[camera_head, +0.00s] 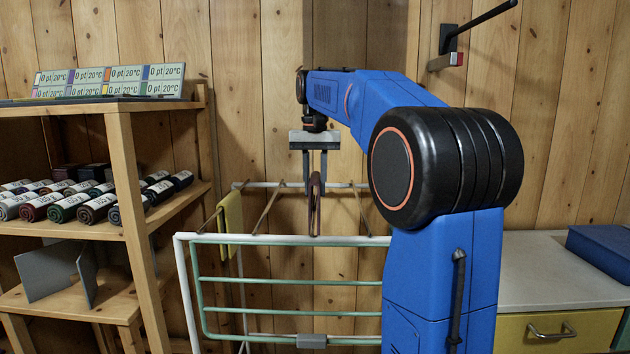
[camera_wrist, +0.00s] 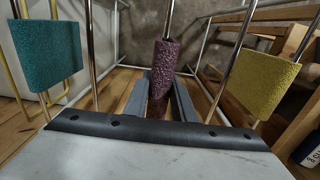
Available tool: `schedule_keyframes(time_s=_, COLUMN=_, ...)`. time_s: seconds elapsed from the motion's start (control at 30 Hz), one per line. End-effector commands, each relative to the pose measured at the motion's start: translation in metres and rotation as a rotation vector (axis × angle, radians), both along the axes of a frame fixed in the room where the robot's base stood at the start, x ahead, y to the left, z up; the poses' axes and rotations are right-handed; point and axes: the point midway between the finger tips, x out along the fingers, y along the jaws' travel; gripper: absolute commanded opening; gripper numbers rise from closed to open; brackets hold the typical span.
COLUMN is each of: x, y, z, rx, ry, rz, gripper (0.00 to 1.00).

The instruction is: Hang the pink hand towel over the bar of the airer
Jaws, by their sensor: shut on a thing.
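My gripper (camera_head: 314,190) points down over the airer (camera_head: 290,239) and is shut on a folded, dark plum-pink towel (camera_head: 316,214). In the wrist view the towel (camera_wrist: 165,66) stands out between the two grey fingers (camera_wrist: 160,98). The head view shows it edge-on as a narrow loop at the height of the airer's top bars. A thin metal bar (camera_wrist: 170,16) runs in line with the towel in the wrist view. I cannot tell whether the towel lies around that bar, touches it or is only near it.
A yellow towel (camera_head: 230,222) hangs on a bar to the left; a teal towel (camera_wrist: 42,56) shows in the wrist view on the other side. A wooden shelf (camera_head: 126,190) with rolled towels stands left. A counter (camera_head: 540,268) stands right. A wall bracket (camera_head: 450,40) juts out above.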

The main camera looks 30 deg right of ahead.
Motion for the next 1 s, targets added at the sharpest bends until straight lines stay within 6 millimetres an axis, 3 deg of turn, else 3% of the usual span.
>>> schedule_keyframes(time_s=1.0, x=0.000, y=0.000, z=-0.048, rx=0.001, ry=0.001, rz=0.000, gripper=0.11)
